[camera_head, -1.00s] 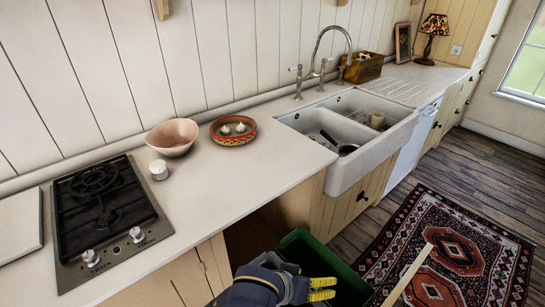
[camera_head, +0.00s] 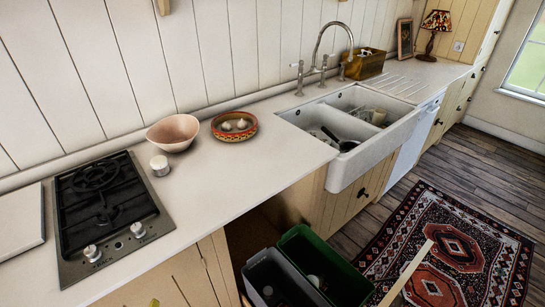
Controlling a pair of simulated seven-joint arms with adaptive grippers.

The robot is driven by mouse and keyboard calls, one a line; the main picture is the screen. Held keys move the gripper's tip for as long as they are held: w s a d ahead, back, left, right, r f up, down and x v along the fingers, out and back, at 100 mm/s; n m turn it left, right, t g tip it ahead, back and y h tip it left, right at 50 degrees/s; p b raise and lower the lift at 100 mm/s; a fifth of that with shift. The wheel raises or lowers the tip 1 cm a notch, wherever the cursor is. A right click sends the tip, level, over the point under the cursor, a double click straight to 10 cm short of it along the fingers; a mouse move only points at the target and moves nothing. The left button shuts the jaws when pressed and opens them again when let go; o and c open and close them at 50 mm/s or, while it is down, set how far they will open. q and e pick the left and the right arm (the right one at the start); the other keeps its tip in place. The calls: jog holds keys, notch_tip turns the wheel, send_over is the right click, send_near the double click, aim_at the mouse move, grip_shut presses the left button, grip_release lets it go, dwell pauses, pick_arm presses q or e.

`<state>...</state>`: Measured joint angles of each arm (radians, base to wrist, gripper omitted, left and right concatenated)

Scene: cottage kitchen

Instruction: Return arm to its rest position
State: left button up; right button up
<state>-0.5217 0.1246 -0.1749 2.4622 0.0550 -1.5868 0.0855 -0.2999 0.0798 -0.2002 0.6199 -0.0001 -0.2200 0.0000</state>
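Only a small yellow tip (camera_head: 154,302), which looks like part of my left gripper, shows at the bottom edge, in front of the cabinet below the hob. The rest of that gripper is out of frame, so whether it is open or shut cannot be seen. My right gripper is not in view.
A grey bin (camera_head: 247,273) and a green bin (camera_head: 350,277) stand below the counter, with small items inside. A hob (camera_head: 66,225), pink bowl (camera_head: 173,131), white jar (camera_head: 159,166), patterned dish (camera_head: 220,136) and sink (camera_head: 341,177) line the counter (camera_head: 225,181). A rug (camera_head: 490,245) lies right.

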pick_arm(q)
jog(key=s+a+y, duration=0.1)
jog(key=s+a, duration=0.2)
jog(key=a, duration=0.1)
jog(key=s+d+f+g+h, duration=0.1)
jog(key=d+f, duration=0.1)
jog(key=f, duration=1)
jog(key=s+d+f+g+h, duration=0.1)
jog(key=s+d+f, duration=0.1)
jog(key=f, duration=0.9)
jog(key=s+d+f+g+h, duration=0.1)
jog(key=d+f+g, duration=0.15)
jog(key=f, duration=0.95)
jog(key=s+f+n+g+h, duration=0.1)
jog(key=s+f+n, duration=0.1)
jog(key=s+f, duration=1.4)
jog(key=s, duration=0.4)
jog(key=shift+f+n+g+h, duration=0.3)
jog(key=shift+f+n+g, duration=0.05)
jog(key=shift+n, duration=0.05)
